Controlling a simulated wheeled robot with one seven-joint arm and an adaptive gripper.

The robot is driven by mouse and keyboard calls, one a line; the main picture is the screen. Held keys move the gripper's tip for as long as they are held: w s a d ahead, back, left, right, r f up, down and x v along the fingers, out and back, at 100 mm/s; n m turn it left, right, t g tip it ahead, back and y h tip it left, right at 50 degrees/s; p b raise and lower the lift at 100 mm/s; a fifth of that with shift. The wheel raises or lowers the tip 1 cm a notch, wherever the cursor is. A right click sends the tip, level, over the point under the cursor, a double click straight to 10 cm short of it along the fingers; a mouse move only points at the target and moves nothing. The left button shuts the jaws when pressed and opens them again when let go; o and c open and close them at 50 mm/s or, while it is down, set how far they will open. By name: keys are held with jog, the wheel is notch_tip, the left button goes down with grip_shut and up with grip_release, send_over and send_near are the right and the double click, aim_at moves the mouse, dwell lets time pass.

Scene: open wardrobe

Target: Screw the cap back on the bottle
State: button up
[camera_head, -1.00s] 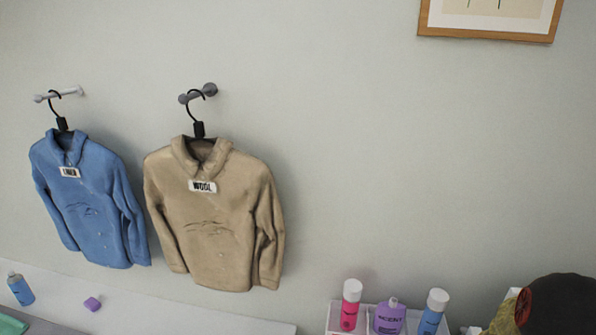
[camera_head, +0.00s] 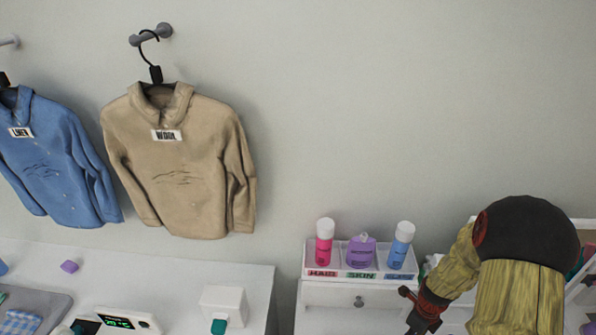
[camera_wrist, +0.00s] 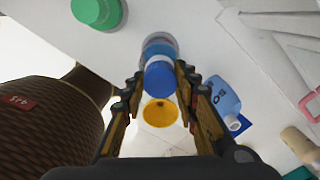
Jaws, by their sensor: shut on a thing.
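My gripper (camera_wrist: 159,76) is shut on a round blue cap (camera_wrist: 161,81) between its fingertips in the wrist view. A clear blue bottle (camera_wrist: 160,47) lies in line just beyond the cap. The cap overlaps its near end; I cannot tell whether the cap is seated on it. In the head view my gripper (camera_head: 424,312) is at the lower right, low over the right-hand furniture; the cap and the bottle cannot be made out there.
A yellow disc (camera_wrist: 160,112) shows between the fingers. A light-blue bottle (camera_wrist: 218,104) is close on the right; a green round object (camera_wrist: 97,11) is at upper left. In the head view, several bottles stand in a labelled tray (camera_head: 331,276).

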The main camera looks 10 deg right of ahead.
jog(key=shift+m, duration=0.7)
jog(key=o, duration=1.2)
jog(key=shift+o, duration=0.4)
jog(key=shift+c, duration=0.4)
